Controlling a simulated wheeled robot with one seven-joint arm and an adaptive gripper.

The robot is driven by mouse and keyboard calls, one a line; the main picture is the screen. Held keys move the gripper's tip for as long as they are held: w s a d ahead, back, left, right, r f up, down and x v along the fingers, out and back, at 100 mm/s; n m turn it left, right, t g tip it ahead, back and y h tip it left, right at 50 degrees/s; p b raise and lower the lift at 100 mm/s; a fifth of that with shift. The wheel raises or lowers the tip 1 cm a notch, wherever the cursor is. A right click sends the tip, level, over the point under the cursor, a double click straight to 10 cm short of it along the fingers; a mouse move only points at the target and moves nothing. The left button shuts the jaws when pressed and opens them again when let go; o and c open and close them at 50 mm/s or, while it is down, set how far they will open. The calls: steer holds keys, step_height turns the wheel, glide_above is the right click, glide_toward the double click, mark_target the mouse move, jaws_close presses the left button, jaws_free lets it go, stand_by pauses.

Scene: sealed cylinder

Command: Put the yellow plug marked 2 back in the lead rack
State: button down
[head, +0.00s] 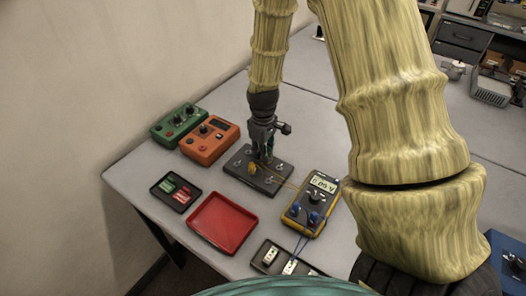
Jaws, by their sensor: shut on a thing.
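My gripper (264,155) points down over a dark plate with several round fittings (277,183). It is shut, and the thing between its fingertips is mostly hidden; a thin yellow lead (288,184) runs toward it, so it looks like a yellow plug. Another yellow plug (252,168) stands on the plate just left of the fingertips, apart from them as far as I can tell. No number can be read on either. The plate may be the lead rack; I cannot tell. I cannot tell whether the held plug touches the plate.
A yellow-framed meter (323,184) with blue plugs lies right of the plate. Orange (210,139) and green (179,121) boxes stand at the left. A red tray (223,222), a small black tray (157,189) and a tray with white blocks (263,249) lie in front.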

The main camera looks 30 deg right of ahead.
steer(key=shift+f, duration=0.4)
steer(key=c, duration=1.3)
jaws_free()
steer(key=shift+r, duration=0.1)
step_height(320, 180, up, 12)
steer(key=shift+f, duration=0.1)
